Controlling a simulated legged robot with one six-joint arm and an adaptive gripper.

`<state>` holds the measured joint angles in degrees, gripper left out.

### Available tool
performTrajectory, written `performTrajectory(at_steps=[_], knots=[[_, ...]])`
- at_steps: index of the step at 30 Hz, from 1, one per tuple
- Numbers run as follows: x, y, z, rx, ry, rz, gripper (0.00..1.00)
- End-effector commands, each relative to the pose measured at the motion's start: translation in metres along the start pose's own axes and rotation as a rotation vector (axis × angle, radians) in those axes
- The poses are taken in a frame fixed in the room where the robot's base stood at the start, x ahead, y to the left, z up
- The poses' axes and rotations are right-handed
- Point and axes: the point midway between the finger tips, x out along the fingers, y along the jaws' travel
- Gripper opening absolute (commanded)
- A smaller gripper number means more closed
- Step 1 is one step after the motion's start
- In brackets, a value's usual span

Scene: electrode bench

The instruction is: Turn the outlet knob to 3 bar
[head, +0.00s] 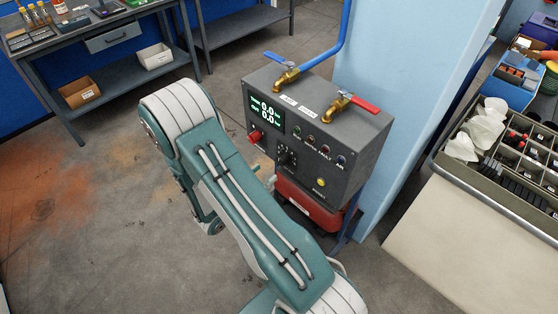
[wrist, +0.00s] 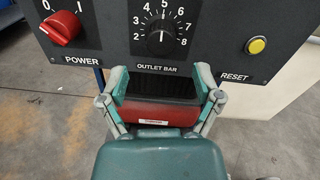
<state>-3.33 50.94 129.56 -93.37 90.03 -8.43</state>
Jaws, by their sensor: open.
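The outlet knob (wrist: 161,41) is a round black dial on the dark panel, inside a printed scale that shows 2 to 8, labelled OUTLET BAR. Its white mark looks turned up toward about 5. In the head view the knob (head: 285,158) sits on the front of the grey control box (head: 357,140). In the head view my arm mostly hides the gripper.
Left of the knob is the red POWER knob (wrist: 60,28); right is the yellow RESET button (wrist: 257,46). A red case (wrist: 160,115) is below the panel. Blue-handled (head: 279,57) and red-handled (head: 365,106) valves top the box. A parts tray (head: 510,150) stands at right.

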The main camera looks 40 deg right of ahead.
Motion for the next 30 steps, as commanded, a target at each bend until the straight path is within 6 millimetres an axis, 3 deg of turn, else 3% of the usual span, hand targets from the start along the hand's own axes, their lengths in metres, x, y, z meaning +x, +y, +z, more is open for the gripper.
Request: performTrajectory(at_steps=[10,22,23,28,30], knots=[[0.053,-0.001,0.0,0.0,0.001,-0.004,0.82],[0.063,0.0,0.0,0.0,0.0,0.0,0.82],[0.063,0.0,0.0,0.0,0.0,0.0,0.78],[0.063,0.0,0.0,0.0,0.0,0.0,0.02],[0.063,0.0,0.0,0.001,0.0,0.0,0.0]])
